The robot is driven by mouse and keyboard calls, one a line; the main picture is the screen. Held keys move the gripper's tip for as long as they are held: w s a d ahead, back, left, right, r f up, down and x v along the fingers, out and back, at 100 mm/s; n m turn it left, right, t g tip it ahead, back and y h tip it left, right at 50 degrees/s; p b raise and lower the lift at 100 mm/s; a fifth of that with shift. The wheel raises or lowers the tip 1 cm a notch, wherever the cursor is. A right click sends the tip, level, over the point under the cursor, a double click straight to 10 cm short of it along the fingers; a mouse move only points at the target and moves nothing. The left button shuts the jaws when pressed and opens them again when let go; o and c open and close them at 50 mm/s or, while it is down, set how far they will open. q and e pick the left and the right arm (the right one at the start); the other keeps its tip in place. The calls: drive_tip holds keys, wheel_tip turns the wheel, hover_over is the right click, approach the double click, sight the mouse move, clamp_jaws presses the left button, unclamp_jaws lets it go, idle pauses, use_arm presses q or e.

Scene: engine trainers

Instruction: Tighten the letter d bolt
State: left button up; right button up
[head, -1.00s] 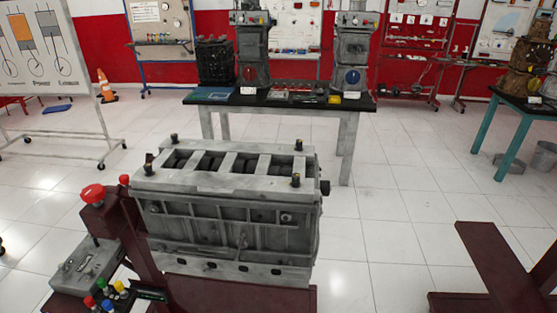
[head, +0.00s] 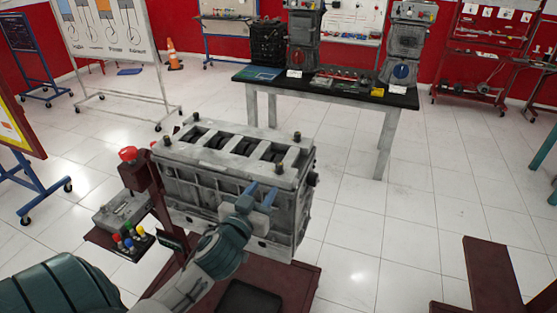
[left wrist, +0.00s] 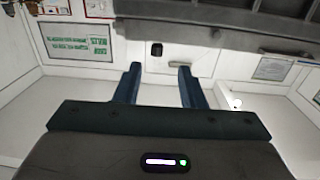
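The grey engine block (head: 185,185) stands on a dark red stand. Upright bolts with dark heads stand on its top: a near right bolt (head: 280,167), a far right bolt (head: 297,137), a far left bolt (head: 196,117) and a near left bolt (head: 167,141). No letter is readable, so I cannot tell which is d. My left gripper (head: 261,191) is in front of the block's near side, below the near right bolt, fingers pointing up. In the left wrist view its fingers (left wrist: 160,70) are apart with nothing between them. My right gripper is not in view.
A black-topped table (head: 345,92) with engine parts is behind. A dark red stand (head: 495,275) is at the lower right. The tiled floor between is clear.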

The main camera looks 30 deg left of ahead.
sight(278, 166)
use_arm(q)
drive_tip(key=p+x, duration=0.1)
drive_tip(key=x, duration=0.2)
drive_tip(key=r+p+x, duration=0.1)
drive_tip(key=p+x, duration=0.1)
drive_tip(key=x, duration=0.1)
drive_tip(key=p+x, duration=0.2)
drive_tip(key=x, duration=0.1)
drive_tip(key=shift+w+d+r, duration=0.15)
drive_tip(key=shift+w+r, duration=0.1)
drive_tip(key=shift+w, duration=0.05)
drive_tip(key=shift+w+f, duration=0.1)
drive_tip(key=shift+w, duration=0.35)
drive_tip(key=shift+c, duration=1)
clamp_jaws()
